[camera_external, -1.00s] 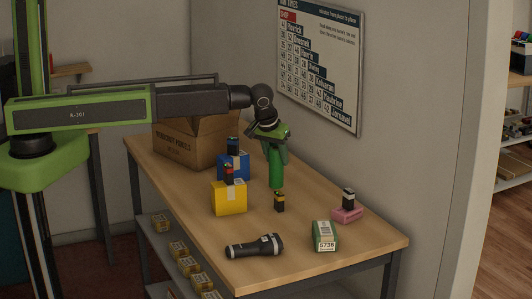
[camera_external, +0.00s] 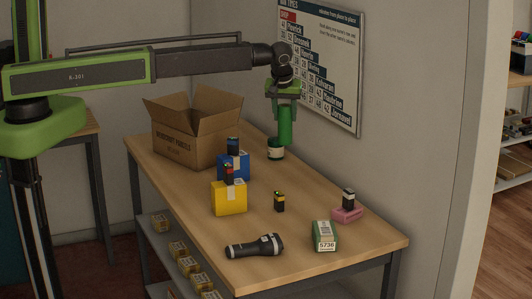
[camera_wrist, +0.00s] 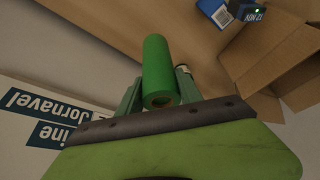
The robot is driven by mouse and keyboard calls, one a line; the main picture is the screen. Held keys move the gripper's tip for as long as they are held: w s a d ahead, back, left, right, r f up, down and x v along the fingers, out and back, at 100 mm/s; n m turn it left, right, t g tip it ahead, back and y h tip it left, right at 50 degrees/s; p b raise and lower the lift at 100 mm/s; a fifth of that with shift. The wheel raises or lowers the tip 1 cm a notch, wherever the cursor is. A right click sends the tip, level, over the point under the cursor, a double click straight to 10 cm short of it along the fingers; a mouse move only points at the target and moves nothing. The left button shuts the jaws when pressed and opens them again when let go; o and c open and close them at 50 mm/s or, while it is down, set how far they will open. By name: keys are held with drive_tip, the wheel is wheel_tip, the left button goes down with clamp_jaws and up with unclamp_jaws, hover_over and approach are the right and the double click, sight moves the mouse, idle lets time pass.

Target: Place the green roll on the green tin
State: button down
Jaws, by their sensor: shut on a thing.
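The green roll (camera_external: 286,128) is a plain green cylinder hanging upright from my gripper (camera_external: 285,106). My gripper is shut on its upper part. In the wrist view, the roll (camera_wrist: 156,66) sits between the two fingers (camera_wrist: 158,92), its hollow end facing the camera. The green tin (camera_external: 275,150), dark with a pale label, stands on the counter by the wall, just below and slightly left of the roll. The roll overlaps part of it, and I cannot tell whether they touch. In the wrist view, a small part of the tin (camera_wrist: 184,70) shows beside the right finger.
An open cardboard box (camera_external: 186,142) stands left of the tin. Nearer are a blue box (camera_external: 235,168), a yellow box (camera_external: 228,198), a small black-and-yellow item (camera_external: 279,202), a pink block (camera_external: 346,215), a green parcel (camera_external: 324,236) and a flashlight (camera_external: 254,246). The wall is close behind.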

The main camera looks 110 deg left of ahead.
drive_tip(key=s+a+r+n+p, duration=0.1)
drive_tip(key=s+a+r+p, duration=0.2)
drive_tip(key=s+a+r, duration=0.35)
drive_tip(key=s+a+f+b, duration=0.2)
drive_tip(key=a+f+b, duration=0.9)
drive_tip(key=a+f, duration=0.1)
drive_tip(key=shift+s+a+f+g, duration=0.3)
drive_tip(key=shift+s+f, duration=0.1)
drive_tip(key=shift+f, duration=0.2)
drive_tip(key=c, duration=0.8)
unclamp_jaws()
drive_tip(key=shift+r, duration=0.1)
drive_tip(key=p+v, duration=1.1)
drive_tip(key=v, duration=0.1)
